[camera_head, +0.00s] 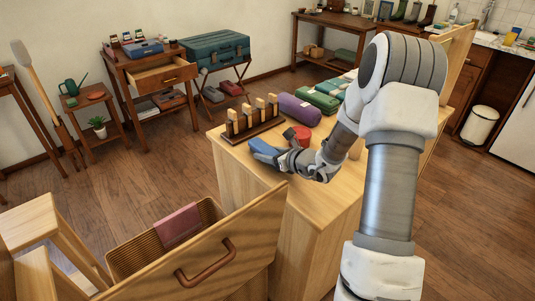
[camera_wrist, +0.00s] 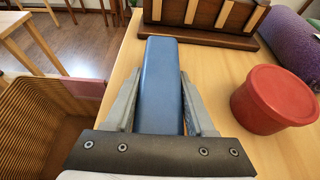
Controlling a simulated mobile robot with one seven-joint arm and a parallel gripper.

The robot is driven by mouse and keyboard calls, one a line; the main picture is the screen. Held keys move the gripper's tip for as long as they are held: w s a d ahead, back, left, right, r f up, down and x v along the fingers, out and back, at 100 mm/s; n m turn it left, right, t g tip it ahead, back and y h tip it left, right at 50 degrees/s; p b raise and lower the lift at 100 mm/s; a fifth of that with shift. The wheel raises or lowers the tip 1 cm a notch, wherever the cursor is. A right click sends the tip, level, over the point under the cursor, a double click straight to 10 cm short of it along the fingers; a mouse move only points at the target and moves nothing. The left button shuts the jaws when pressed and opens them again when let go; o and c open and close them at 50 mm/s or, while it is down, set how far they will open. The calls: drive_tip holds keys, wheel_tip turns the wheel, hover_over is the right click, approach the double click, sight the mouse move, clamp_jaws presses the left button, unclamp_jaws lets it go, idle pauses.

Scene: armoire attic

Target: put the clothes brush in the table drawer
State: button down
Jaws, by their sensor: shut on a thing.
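My gripper (camera_wrist: 160,115) is shut on a long blue block-shaped thing, likely the clothes brush (camera_wrist: 162,80); no bristles show. In the head view this blue thing (camera_head: 264,147) is at the front left of the pale wooden dresser top, beside the rack. I cannot tell whether it touches the top. The small brown table (camera_head: 125,77) at the back left has its drawer (camera_head: 166,78) pulled out. The drawer's inside looks empty from here.
A slotted wooden rack (camera_head: 250,128), a red tub (camera_head: 299,136) and purple and green rolls (camera_head: 298,109) stand on the dresser. A large dresser drawer (camera_head: 200,262) is open in front, with a pink cloth (camera_head: 179,225) over its edge. Open floor (camera_head: 180,150) lies towards the table.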

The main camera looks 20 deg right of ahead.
drive_tip(key=shift+f, duration=0.2)
drive_tip(key=shift+c, duration=1.2)
unclamp_jaws()
drive_tip(key=shift+r, duration=0.15)
